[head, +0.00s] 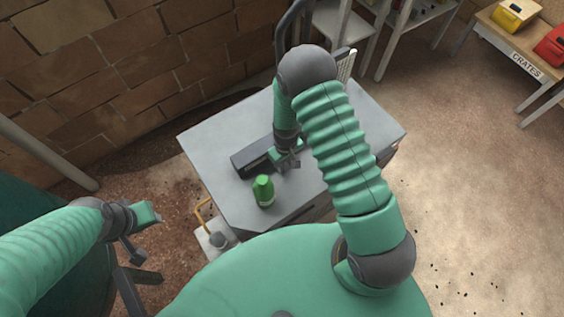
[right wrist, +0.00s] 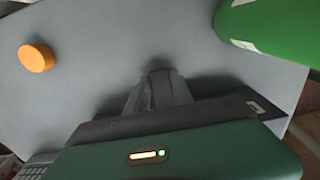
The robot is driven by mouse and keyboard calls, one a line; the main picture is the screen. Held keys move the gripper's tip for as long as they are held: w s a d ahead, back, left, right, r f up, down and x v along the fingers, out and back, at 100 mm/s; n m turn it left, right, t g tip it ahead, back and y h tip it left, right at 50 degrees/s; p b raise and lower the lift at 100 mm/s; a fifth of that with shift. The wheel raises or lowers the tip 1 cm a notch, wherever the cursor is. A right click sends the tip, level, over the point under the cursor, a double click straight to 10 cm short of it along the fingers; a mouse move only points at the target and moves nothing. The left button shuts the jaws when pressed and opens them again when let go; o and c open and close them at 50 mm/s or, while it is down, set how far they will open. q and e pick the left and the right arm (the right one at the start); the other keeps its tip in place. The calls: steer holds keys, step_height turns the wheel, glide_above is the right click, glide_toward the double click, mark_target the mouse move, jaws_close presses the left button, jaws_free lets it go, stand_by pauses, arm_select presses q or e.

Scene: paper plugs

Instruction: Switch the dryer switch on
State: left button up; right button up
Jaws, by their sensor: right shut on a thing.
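A long dark box (head: 252,157) lies on top of a grey cabinet (head: 215,135). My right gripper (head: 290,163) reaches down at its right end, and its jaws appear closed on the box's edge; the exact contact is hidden. In the right wrist view, a dark bar (right wrist: 215,112) lies by my grey fingers (right wrist: 160,92). An orange round knob or cap (right wrist: 37,58) is on the grey surface at upper left. I cannot make out which part is the dryer switch. My left gripper (head: 143,232) hangs away from the cabinet at left; its jaw opening is unclear.
A green bottle (head: 264,190) stands near the cabinet's front, close to my right gripper. A brick wall (head: 110,70) is behind at left. Shelves (head: 400,25) and a crates table (head: 520,55) stand at upper right. The floor (head: 480,170) at right is open.

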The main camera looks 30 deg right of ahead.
steer(key=shift+o, duration=0.2)
steer(key=shift+w+d+r+p, duration=0.1)
steer(key=shift+d+r+p, duration=0.15)
steer(key=shift+r, duration=0.25)
steer(key=shift+w+d+r+p, duration=0.1)
steer(key=shift+d+r+p, duration=0.05)
steer(key=shift+r+p, duration=1.6)
steer(key=shift+r, duration=0.35)
steer(key=shift+s, duration=0.1)
steer(key=o, duration=0.7)
steer(key=shift+c, duration=0.2)
steer(key=shift+o, duration=0.9)
steer(key=shift+f, duration=0.1)
steer(key=shift+a, duration=0.1)
